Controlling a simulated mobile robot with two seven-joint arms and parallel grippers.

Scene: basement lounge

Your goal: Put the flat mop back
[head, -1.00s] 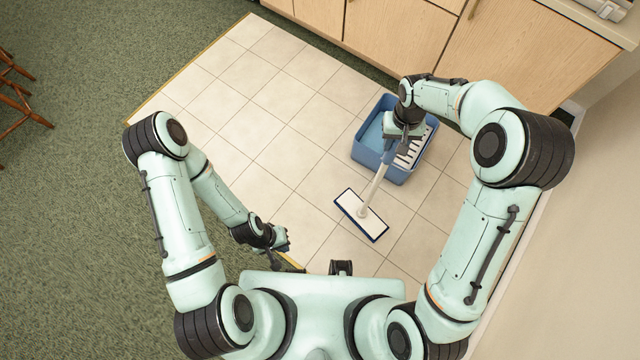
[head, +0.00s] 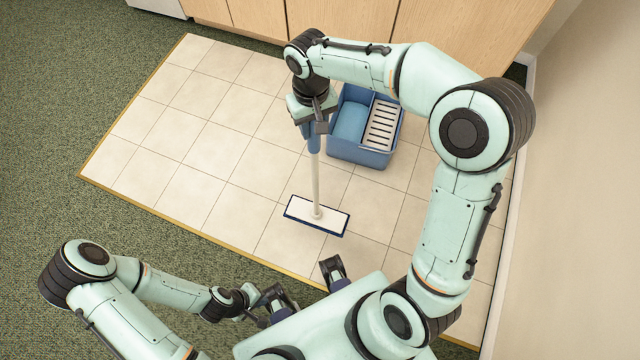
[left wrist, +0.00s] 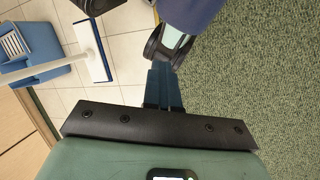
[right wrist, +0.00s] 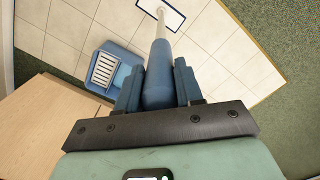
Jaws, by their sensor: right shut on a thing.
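The flat mop has a white pole and a white rectangular head (head: 300,212) with a dark blue rim, low over or on the tiles; I cannot tell if it touches. My right gripper (head: 314,128) is shut on the mop's blue handle, which shows between its fingers in the right wrist view (right wrist: 158,75). The mop head lies at the top of that view (right wrist: 165,14). My left gripper (left wrist: 163,85) is low near my base, away from the mop. Its blue fingers look close together with nothing between them.
A blue bucket (head: 360,155) with a white slatted wringer (head: 382,125) stands on the tiles behind the mop, near the wooden cabinets (head: 340,35). A wall (head: 570,200) runs along the right. Green carpet (head: 60,150) borders the tiles. Tiles to the left are clear.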

